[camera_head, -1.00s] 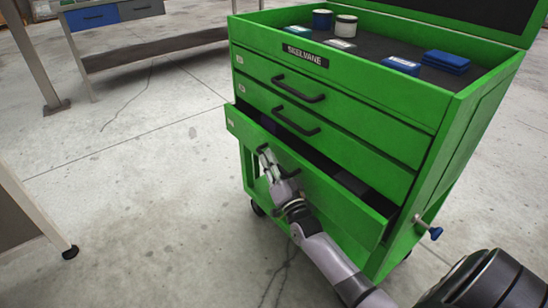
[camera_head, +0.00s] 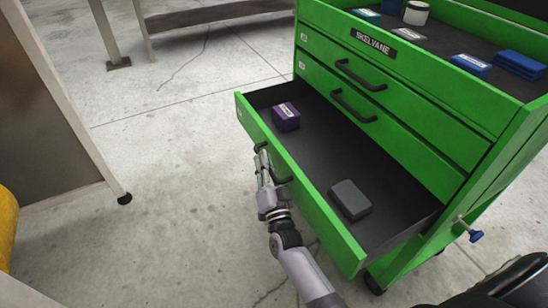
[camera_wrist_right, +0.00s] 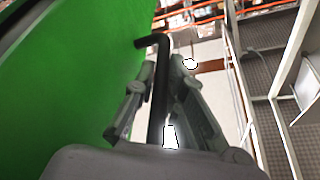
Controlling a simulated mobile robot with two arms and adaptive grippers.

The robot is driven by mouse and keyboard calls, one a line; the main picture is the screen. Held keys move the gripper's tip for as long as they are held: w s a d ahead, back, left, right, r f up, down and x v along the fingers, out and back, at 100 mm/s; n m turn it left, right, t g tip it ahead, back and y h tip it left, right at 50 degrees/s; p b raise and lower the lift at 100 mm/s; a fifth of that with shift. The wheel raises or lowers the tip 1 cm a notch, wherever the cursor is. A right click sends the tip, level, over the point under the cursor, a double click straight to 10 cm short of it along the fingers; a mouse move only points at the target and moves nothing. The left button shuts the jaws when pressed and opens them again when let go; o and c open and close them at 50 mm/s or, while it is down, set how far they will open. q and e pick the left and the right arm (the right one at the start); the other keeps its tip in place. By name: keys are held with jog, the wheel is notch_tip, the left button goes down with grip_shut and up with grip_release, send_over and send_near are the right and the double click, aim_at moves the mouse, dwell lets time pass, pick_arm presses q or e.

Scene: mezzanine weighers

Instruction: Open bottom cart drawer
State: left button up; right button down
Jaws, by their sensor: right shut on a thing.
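The green cart (camera_head: 420,120) stands at the right of the head view. Its bottom drawer (camera_head: 300,190) is pulled well out, and its dark floor shows. A purple box (camera_head: 286,117) and a dark grey box (camera_head: 350,199) lie inside it. My right gripper (camera_head: 264,165) is at the drawer's front, shut on the black bottom drawer handle (camera_head: 283,181). In the right wrist view the handle (camera_wrist_right: 158,90) passes between the two fingers (camera_wrist_right: 160,100), beside the green drawer front (camera_wrist_right: 80,80). My left gripper is not in view.
The two upper drawers (camera_head: 400,105) are shut. Blue boxes (camera_head: 520,64) and a white container (camera_head: 416,12) stand on the cart top. A wheeled table (camera_head: 60,120) is at the left. The concrete floor between is clear.

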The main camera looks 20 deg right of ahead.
dwell(0.3)
jog(key=c, duration=1.7)
grip_release()
jog(key=shift+o, duration=0.2)
jog(key=v, duration=1.2)
jog(key=shift+a+f, duration=0.1)
